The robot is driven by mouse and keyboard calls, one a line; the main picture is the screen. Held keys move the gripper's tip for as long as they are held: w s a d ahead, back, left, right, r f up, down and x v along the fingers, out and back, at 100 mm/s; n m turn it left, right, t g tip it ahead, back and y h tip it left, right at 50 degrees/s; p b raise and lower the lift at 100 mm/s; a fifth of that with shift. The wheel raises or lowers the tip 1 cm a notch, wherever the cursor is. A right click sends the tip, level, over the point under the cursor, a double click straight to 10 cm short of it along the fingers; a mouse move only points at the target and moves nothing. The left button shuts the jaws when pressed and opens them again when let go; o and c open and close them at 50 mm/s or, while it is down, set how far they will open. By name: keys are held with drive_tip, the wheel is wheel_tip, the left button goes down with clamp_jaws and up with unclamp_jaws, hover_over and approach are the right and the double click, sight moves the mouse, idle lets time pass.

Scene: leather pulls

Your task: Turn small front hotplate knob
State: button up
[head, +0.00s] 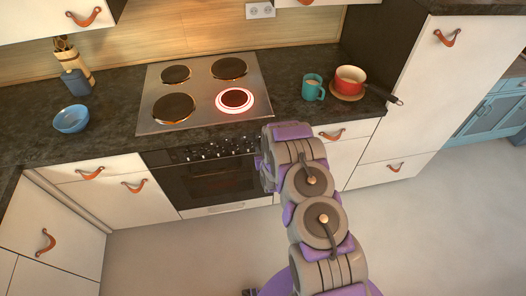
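The hob (202,89) is a steel plate with several dark hotplates set in the counter. The front right hotplate (235,98) glows red with a bright ring around it. A row of small knobs (215,150) runs along the dark panel at the top of the oven (212,181). My arm reaches up from the bottom right. My gripper (261,172) is at its far end, by the right end of the knob panel. The arm mostly covers it, so its fingers and any contact with a knob cannot be made out. The panel's right end is partly hidden.
A teal mug (313,88) and a red saucepan (350,79) on a round board stand right of the hob. A blue bowl (71,119) and a utensil holder (75,80) stand left. White drawers with leather pulls flank the oven. The floor (180,262) in front is clear.

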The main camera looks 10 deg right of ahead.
drive_tip(key=p+v, duration=0.3)
drive_tip(key=v, duration=1.4)
drive_tip(key=shift+s, duration=0.1)
drive_tip(key=s+r+g+b, duration=0.1)
drive_tip(key=s+r+g, duration=0.25)
drive_tip(key=r, duration=0.45)
drive_tip(key=s+r+g, duration=0.2)
drive_tip(key=r+g, duration=0.2)
drive_tip(key=r, duration=0.4)
drive_tip(key=s+r+g, duration=0.2)
drive_tip(key=s+r, duration=0.4)
drive_tip(key=s, duration=0.4)
drive_tip(key=s+r+g+b, duration=0.1)
drive_tip(key=s+r+g, duration=0.2)
drive_tip(key=s, duration=0.7)
drive_tip(key=s+r+g, duration=0.2)
drive_tip(key=s+r, duration=0.6)
drive_tip(key=s, duration=0.2)
drive_tip(key=shift+s+r+g, duration=0.35)
drive_tip(key=shift+s+r, duration=0.05)
